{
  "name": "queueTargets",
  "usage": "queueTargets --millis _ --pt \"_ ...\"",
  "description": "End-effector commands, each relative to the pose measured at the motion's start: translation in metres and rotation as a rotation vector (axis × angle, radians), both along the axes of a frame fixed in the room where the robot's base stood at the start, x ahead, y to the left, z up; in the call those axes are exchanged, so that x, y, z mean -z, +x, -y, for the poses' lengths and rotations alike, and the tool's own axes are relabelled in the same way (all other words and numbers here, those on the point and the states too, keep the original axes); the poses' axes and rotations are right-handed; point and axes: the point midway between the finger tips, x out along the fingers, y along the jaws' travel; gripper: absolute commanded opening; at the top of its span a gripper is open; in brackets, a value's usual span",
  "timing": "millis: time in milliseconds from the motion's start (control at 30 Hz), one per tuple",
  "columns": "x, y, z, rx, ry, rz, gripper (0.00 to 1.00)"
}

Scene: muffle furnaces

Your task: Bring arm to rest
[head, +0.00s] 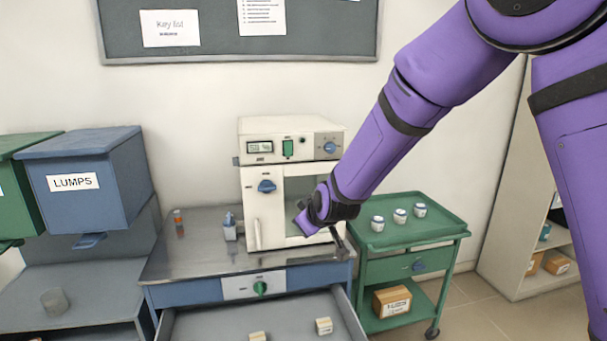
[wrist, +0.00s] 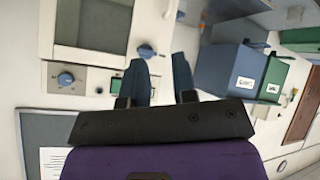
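My purple arm reaches down from the upper right in the head view, and my gripper (head: 308,222) is in front of the white muffle furnace (head: 262,205). In the wrist view my gripper (wrist: 160,82) has two dark blue-grey fingers spread apart, with nothing held between them. The furnace (wrist: 105,85) is close by in that view, which looks turned over. Its blue knob (head: 266,186) and window show. My forearm and gripper hide part of the furnace's right side in the head view.
The metal bench (head: 190,262) has an open drawer (head: 200,325) with small labelled blocks. A green cart (head: 445,228) with several small jars stands at the right. A blue LUMPS bin (head: 115,205) is at the left. A shelf unit (head: 510,205) stands at the far right.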

Motion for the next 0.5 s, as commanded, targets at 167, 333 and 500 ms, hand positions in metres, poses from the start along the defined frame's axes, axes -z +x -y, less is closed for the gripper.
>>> queueTargets --millis 167,333,500 --pt "-0.054 -0.023 0.052 0.078 0.047 -0.067 0.26" --pt "-0.094 -0.055 0.098 0.154 0.083 -0.131 0.26" --pt "-0.127 -0.094 0.142 0.234 0.111 -0.192 0.26"
